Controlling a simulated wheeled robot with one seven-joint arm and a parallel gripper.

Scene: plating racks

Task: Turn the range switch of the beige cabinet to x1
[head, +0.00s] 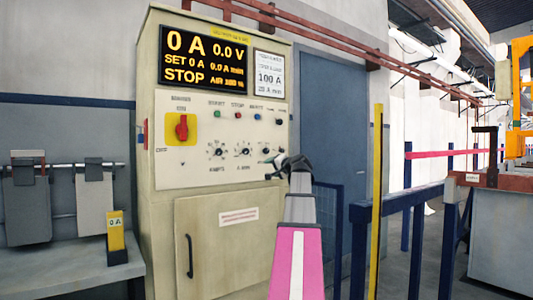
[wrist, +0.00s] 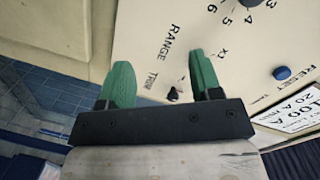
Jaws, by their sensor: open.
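The beige cabinet (head: 225,185) stands in the middle of the head view, its control panel (head: 205,135) facing me. My gripper (head: 279,161) is at the panel's lower right and hides part of it there. In the wrist view my gripper (wrist: 161,68) has its two green fingers apart, with no object clamped. A small black switch (wrist: 173,95) shows between them, near the fingers' bases in the picture, below the printed words RANGE and TRIM. I cannot tell which way the switch points.
The red main switch (head: 181,128) sits on a yellow plate at the panel's left. The display (head: 205,60) reads 0 A, 0.0 V and STOP. A blue push button (wrist: 282,73) is at the right in the wrist view. A blue railing (head: 400,200) stands right of my arm.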

